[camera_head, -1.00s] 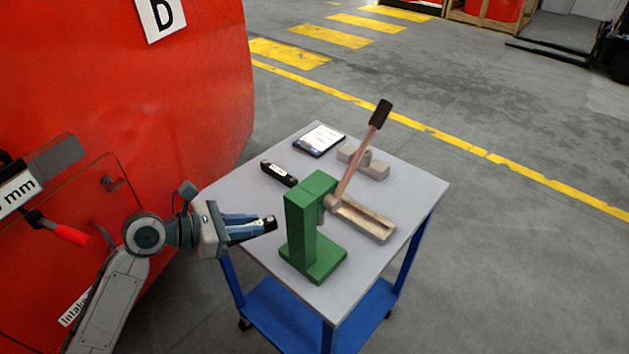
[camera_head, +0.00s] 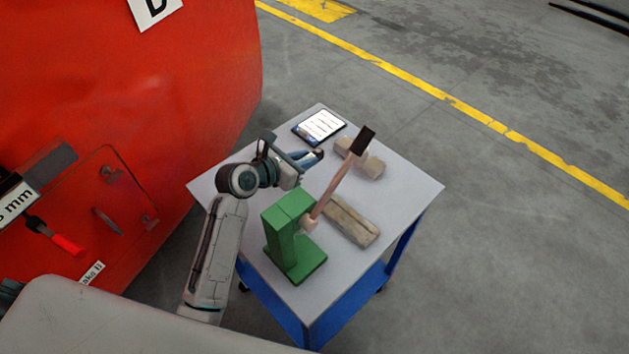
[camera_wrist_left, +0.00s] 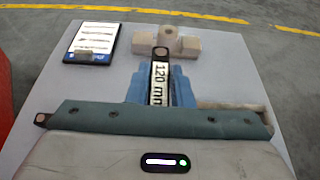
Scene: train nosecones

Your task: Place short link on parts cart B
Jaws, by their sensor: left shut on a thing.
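My left gripper (camera_head: 309,156) is over the far left part of the cart's grey top (camera_head: 395,196), between the tablet and the green press. In the left wrist view its blue fingers are shut on a dark link (camera_wrist_left: 160,85) with a white "120 mm" label. The link points away toward the wooden block. I cannot tell whether it touches the top. A dark end with a hole (camera_wrist_left: 41,118) shows at the left of the gripper body, perhaps another link, mostly hidden. No letter shows on the cart. My right gripper is not in view.
A green press (camera_head: 290,235) with a long black-tipped lever (camera_head: 340,180) stands near the front. A tablet (camera_head: 320,125) lies at the back, a wooden block (camera_head: 370,166) and a wooden tray (camera_head: 350,222) at the right. A red nosecone (camera_head: 190,90) stands left of the cart.

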